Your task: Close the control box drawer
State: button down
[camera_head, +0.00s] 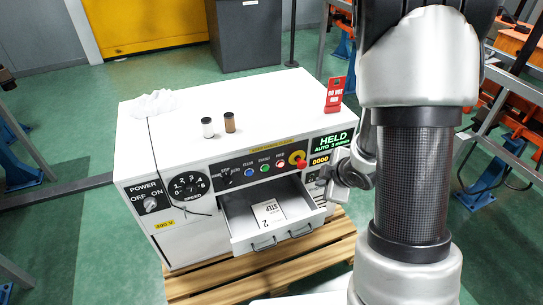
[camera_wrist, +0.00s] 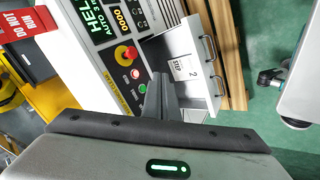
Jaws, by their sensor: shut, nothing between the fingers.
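The white control box (camera_head: 240,108) stands on a wooden pallet, its front panel facing me. Its drawer (camera_head: 240,232) is pulled out below the buttons, with a white card marked "STEP 2" (camera_head: 268,213) lying inside and two dark handles on the front. The drawer (camera_wrist: 207,64) also shows in the wrist view, with the card (camera_wrist: 184,68) in it. My gripper (camera_wrist: 159,84) is shut and empty; in the wrist view its fingers overlap the near side of the open drawer. In the head view my arm hides much of the area right of the box, and the fingertips are not clear.
Two small spools (camera_head: 230,122), a crumpled white cloth (camera_head: 154,103) and a red sign (camera_head: 335,94) stand on the box top. A red emergency button (camera_head: 298,159) sits above the drawer. The pallet (camera_head: 215,288) extends in front. Green floor lies open to the left.

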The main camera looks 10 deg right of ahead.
jog(key=s+a+f+n+g+y+b, duration=0.1)
jog(key=s+f+n, duration=0.1)
jog(key=f, duration=0.3)
jog(key=s+a+f+n+y, duration=0.1)
jog(key=s+a+f+y, duration=0.1)
jog(key=f, duration=0.3)
jog(key=n+g+y+b, duration=0.2)
jog(key=b, duration=0.2)
send_near(272, 234)
jog(key=x, duration=0.4)
jog(key=shift+f, duration=0.35)
jog(key=shift+a, duration=0.1)
